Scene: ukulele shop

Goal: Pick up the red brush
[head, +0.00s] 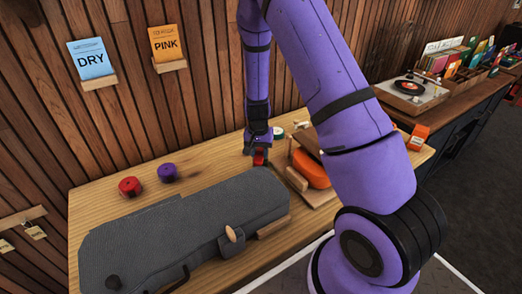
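A small red object (259,158), perhaps the red brush, shows right at the tip of my gripper (257,148), near the back of the wooden table. It is too small to make out bristles or a handle. My gripper points down beside the far right end of the grey case. The fingers are dark and small, and I cannot tell whether they are open or shut on the red object.
A grey instrument case (185,235) fills the table (95,205) front. A red roll (130,186) and a purple roll (167,172) stand behind it. A wooden rack (297,180) with an orange item (311,170) stands right of my gripper, partly hidden by my arm.

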